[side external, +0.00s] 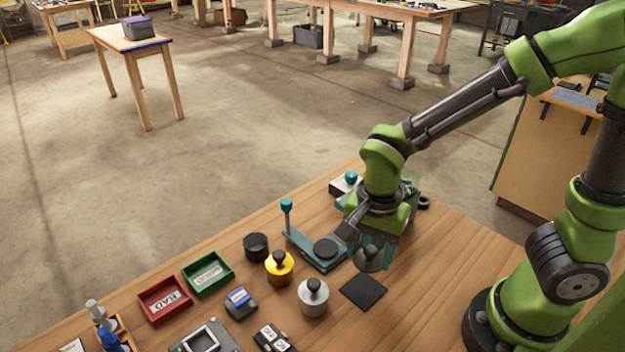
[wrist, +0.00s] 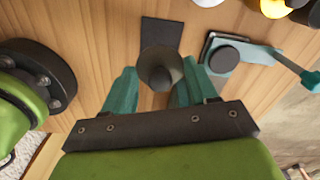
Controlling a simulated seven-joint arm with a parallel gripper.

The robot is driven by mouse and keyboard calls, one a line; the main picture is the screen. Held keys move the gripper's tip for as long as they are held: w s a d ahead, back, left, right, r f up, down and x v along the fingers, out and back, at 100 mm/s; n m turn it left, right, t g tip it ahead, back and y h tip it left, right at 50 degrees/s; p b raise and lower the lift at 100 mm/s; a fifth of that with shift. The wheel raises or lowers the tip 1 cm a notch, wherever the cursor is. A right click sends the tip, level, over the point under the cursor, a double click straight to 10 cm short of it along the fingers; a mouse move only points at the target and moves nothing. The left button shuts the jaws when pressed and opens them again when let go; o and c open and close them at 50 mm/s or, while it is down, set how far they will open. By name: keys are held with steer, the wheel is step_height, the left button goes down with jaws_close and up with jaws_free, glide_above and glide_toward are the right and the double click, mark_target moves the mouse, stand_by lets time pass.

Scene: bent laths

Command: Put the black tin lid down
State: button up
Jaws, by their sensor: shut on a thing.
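The black tin lid (side external: 370,262), a dark grey dome with a knob, hangs below my gripper (side external: 372,248) in the side view. In the wrist view the lid (wrist: 158,62) shows between the teal fingertips of my gripper (wrist: 158,85), which is shut on its knob. A flat black square mat (side external: 363,291) lies on the table just in front of the lid; the mat also shows beyond the lid in the wrist view (wrist: 161,32). The lid appears to be above the table, but its exact height is hard to tell. An open black tin (side external: 256,247) stands to the left.
A teal stand with a black disc (side external: 325,249) and an upright post is close left of my gripper. A yellow tin (side external: 279,267) and a silver tin (side external: 313,297) have black knobs. Red (side external: 165,301) and green (side external: 208,274) trays lie farther left. Bare wood lies right of the mat.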

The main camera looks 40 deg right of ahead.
mark_target(364, 289)
steer(key=shift+f+n, duration=0.15)
steer(key=shift+n, duration=0.25)
steer(key=shift+f, duration=3.9)
steer(key=shift+f, duration=0.15)
steer(key=o, duration=1)
